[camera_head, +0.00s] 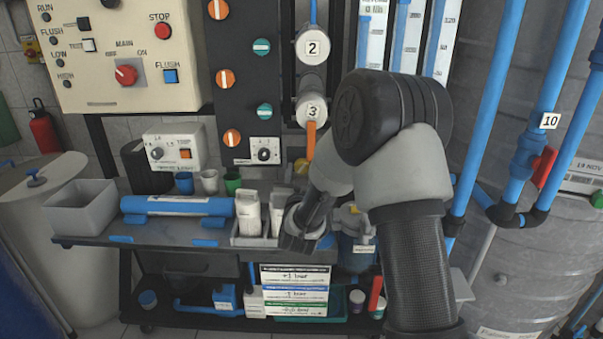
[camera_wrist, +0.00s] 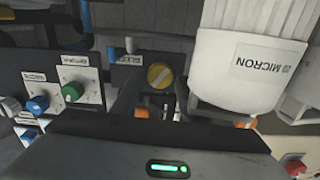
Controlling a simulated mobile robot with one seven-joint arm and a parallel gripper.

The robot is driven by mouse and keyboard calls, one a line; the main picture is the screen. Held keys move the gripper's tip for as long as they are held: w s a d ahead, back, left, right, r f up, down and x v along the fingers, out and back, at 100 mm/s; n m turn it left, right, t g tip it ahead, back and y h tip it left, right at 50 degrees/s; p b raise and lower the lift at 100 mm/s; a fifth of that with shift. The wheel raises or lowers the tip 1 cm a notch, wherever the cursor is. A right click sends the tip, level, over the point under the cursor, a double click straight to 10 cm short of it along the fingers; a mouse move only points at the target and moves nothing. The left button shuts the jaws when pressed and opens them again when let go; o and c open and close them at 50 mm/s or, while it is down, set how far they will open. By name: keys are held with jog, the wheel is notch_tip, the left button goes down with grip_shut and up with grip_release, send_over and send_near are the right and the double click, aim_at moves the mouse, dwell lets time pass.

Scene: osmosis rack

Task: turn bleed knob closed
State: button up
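The bleed knob (camera_wrist: 160,75) is a round yellow knob with a slot-like mark across its face. It sits on a dark plate with an upside-down label that is too small to read surely. My gripper (camera_wrist: 153,102) is open, its two dark fingers apart below the knob in the wrist view, with the knob's face in line with the gap between them. I cannot tell whether either finger touches it.
A white filter housing (camera_wrist: 250,75) marked MICRON stands close to the right of the knob in the wrist view. A green knob (camera_wrist: 73,91) and a blue knob (camera_wrist: 38,104) are at left.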

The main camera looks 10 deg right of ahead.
jog(key=c, duration=0.7)
jog(key=shift+o, duration=0.2)
jog(key=shift+m, duration=0.5)
jog(key=m, duration=0.4)
jog(key=shift+m, duration=0.4)
jog(key=m, duration=0.4)
jog(key=shift+d+f+m, duration=0.1)
jog(key=shift+m, duration=0.3)
jog(key=o, duration=1)
jog(key=shift+o, duration=0.2)
